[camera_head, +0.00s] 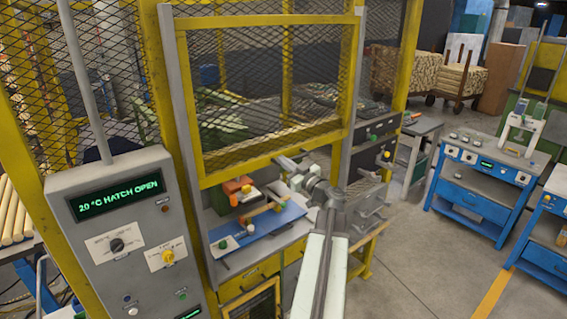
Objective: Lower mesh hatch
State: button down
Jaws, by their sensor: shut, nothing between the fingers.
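The mesh hatch is a yellow frame (240,168) filled with dark wire mesh. It sits raised between two grey upright rails, with an opening below its bottom bar. My gripper (287,164) is at the end of my arm, in front of the opening and close to the bottom bar. Its jaws are shut with nothing in them. I cannot tell whether it touches the bar. The grey control panel (120,225) at left has a display (120,196) reading "20 °C HATCH OPEN".
Below the hatch, a blue plate (270,240) carries orange, green and pale parts. Yellow mesh fencing stands around the cell. Blue workbenches (475,185) with devices stand at right, and a cart (455,75) of wood stands behind. Grey floor at right is open.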

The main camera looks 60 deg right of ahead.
notch_tip(320, 180, down, 49)
jog(key=b, duration=4.9)
jog(key=shift+f, duration=0.15)
jog(key=shift+a, duration=0.1)
notch_tip(320, 180, up, 5)
jog(key=w+p, duration=0.1)
jog(key=p, duration=0.4)
jog(key=b+v, duration=0.2)
jog(key=v, duration=0.8)
jog(key=shift+a+f, duration=0.25)
jog(key=shift+s, duration=0.1)
